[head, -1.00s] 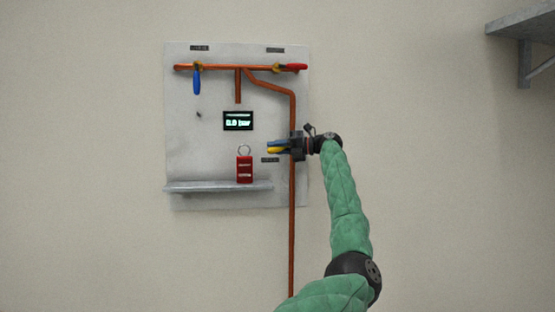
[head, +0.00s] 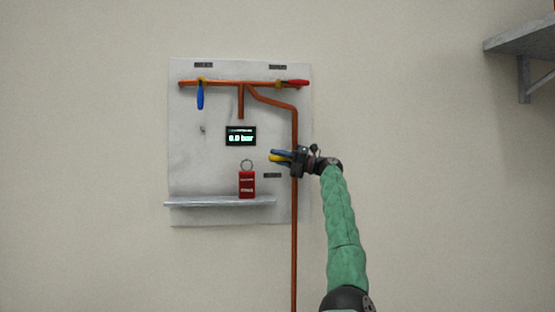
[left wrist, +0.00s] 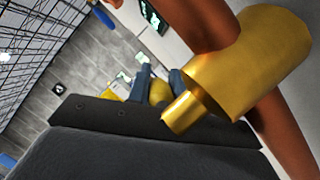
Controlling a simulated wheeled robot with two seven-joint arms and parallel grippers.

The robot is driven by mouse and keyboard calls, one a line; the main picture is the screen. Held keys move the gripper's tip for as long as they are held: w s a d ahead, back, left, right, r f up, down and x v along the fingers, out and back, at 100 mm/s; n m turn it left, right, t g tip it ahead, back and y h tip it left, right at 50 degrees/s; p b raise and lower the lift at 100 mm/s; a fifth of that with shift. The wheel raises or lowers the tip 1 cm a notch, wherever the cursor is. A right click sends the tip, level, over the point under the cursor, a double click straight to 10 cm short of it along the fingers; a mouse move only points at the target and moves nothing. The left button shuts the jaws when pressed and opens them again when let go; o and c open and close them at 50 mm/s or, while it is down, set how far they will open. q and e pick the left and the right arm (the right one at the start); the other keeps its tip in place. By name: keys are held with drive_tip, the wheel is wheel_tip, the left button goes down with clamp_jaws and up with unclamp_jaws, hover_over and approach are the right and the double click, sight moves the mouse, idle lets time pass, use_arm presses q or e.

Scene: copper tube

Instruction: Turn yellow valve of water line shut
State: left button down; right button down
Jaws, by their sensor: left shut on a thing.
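The vertical copper pipe (head: 295,235) of the water line runs down the right side of the panel. The yellow valve handle (head: 275,158) points left from this pipe, nearly sideways with its tip slightly up. My left gripper (head: 279,156) is shut on it, one blue-grey finger on each side. In the left wrist view, the brass valve body (left wrist: 265,62) sits on the pipe (left wrist: 205,25), and the yellow handle (left wrist: 160,92) shows between the fingers (left wrist: 160,88). Much of the handle is hidden by my gripper. My right gripper is not in view.
The panel (head: 205,150) also carries a blue handle (head: 200,96) hanging down, a red handle (head: 295,82) lying sideways and a display (head: 240,136) reading 0.0 bar. A wall shelf (head: 520,45) is at upper right.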

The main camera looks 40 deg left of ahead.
sight(287, 159)
use_arm(q)
drive_tip(key=c, duration=1.4)
unclamp_jaws()
drive_tip(key=shift+w+d, duration=0.1)
drive_tip(key=shift+c, duration=0.2)
drive_tip(key=shift+o, duration=0.9)
drive_tip(key=shift+d, duration=0.1)
drive_tip(key=shift+w+d+f, duration=0.2)
drive_tip(key=shift+w+d, duration=0.05)
drive_tip(key=shift+d, duration=0.05)
drive_tip(key=shift+b+v, duration=0.65)
drive_tip(key=shift+v, duration=0.55)
drive_tip(key=v, duration=0.3)
drive_tip(key=shift+w+d+b, duration=0.15)
drive_tip(key=shift+b, duration=0.25)
drive_tip(key=shift+w+d+f, duration=0.15)
drive_tip(key=shift+w+d, duration=0.1)
drive_tip(key=shift+d, duration=0.25)
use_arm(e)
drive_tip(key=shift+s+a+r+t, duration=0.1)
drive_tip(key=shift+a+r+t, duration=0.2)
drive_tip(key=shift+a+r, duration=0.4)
